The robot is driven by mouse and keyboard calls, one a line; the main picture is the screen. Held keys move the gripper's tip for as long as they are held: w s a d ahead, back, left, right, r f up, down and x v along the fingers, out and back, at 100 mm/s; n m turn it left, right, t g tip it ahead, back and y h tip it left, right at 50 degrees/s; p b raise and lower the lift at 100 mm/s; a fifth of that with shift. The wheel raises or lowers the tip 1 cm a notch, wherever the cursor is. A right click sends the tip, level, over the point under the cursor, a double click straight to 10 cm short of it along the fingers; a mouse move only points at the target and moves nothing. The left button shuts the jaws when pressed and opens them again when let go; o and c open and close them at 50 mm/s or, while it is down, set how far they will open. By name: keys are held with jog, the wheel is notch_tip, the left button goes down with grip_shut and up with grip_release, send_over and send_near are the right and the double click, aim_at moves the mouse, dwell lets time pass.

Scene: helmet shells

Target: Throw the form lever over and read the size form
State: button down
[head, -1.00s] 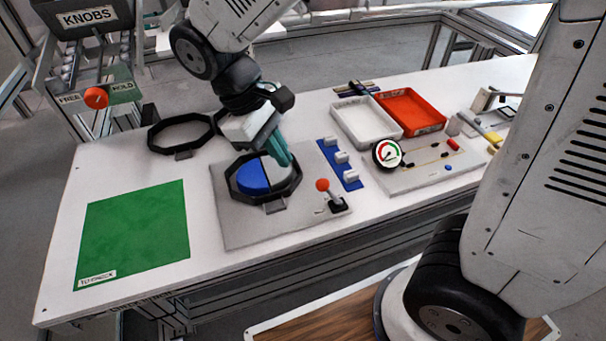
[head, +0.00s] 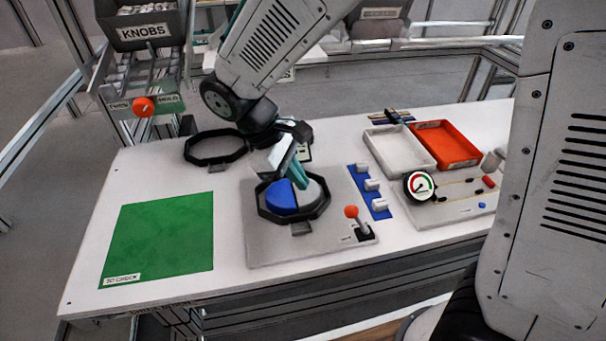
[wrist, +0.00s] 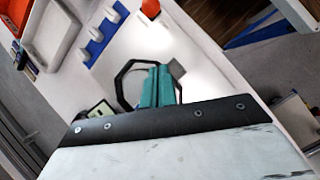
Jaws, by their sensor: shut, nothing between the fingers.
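The size form (head: 270,212) is a black octagonal ring on a grey plate, with a blue half and a pale grey half inside. The form lever (head: 351,212), an orange ball on a short stick in a black base, stands at the plate's right front corner; its stick leans left. My gripper (head: 306,186) has its teal fingers shut and empty, pointing down over the form's pale half. I cannot tell whether they touch it. In the wrist view the shut fingers (wrist: 157,85) overlap the black ring (wrist: 122,85), and the orange ball (wrist: 150,8) is at the top.
A blue strip (head: 378,208) with white knobs stands right of the plate. Beyond are a round gauge (head: 419,186), a white tray (head: 374,138) and an orange tray (head: 446,163). An empty octagonal ring (head: 187,152) is behind; a green mat (head: 160,235) lies left. An orange-knobbed FREE/HOLD switch (head: 143,107) is back left.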

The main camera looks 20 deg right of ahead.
aim_at(356, 220)
jog(key=s+d+f, duration=0.3)
jog(key=d+f, duration=0.2)
jog(key=d, duration=0.1)
jog(key=shift+s+f, duration=0.15)
